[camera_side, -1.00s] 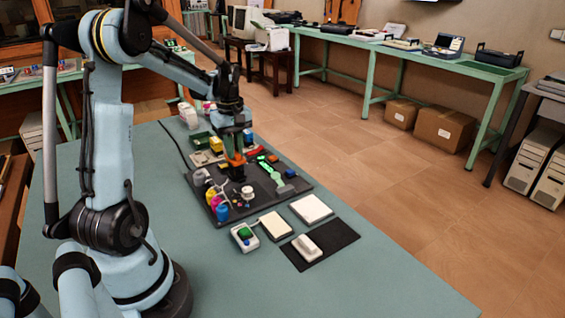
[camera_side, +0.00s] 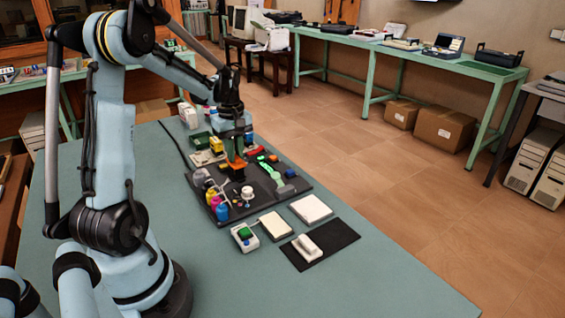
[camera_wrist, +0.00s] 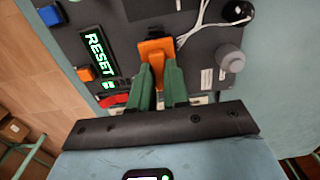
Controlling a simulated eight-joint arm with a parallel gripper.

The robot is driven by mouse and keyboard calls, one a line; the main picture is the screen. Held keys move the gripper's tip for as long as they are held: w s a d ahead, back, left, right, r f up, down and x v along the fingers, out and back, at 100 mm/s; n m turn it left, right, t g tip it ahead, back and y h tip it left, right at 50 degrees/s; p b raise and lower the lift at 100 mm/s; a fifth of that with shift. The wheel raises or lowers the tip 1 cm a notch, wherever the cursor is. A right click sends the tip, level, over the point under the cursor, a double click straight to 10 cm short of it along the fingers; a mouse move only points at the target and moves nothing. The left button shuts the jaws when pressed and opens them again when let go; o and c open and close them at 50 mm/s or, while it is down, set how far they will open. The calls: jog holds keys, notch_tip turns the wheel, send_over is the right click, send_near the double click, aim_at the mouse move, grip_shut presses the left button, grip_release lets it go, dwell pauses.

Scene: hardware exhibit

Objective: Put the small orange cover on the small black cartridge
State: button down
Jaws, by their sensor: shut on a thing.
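The small orange cover (camera_side: 237,165) is between the fingertips of my gripper (camera_side: 236,156), which is shut on it. The black cartridge (camera_side: 238,176) shows as a dark block directly below the cover on the dark board. The cover is at or just above its top; I cannot tell whether it is fully seated. In the wrist view, the green fingers of my gripper (camera_wrist: 159,78) hold the orange cover (camera_wrist: 155,50) from both sides. There the cartridge is hidden beneath the cover.
The dark board (camera_side: 262,202) is crowded. Coloured bottles (camera_side: 220,208) stand in front of the gripper, and a green RESET piece (camera_side: 272,175) lies to its right. A white box with a green button (camera_side: 244,238) stands nearer the camera.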

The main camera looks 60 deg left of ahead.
jog(key=c, duration=0.6)
grip_release()
jog(key=shift+r, duration=0.1)
jog(key=shift+r, duration=3.65)
jog(key=d+m+t, duration=0.2)
jog(key=d+m, duration=0.4)
jog(key=d, duration=0.3)
jog(key=s+d+m+t, duration=0.1)
jog(key=d+m+t, duration=0.1)
jog(key=d+m, duration=0.4)
jog(key=s+d+m+t, duration=0.1)
jog(key=d+m+t, duration=0.2)
jog(key=d, duration=0.9)
jog(key=shift+f+m, duration=0.1)
jog(key=shift+m, duration=1.4)
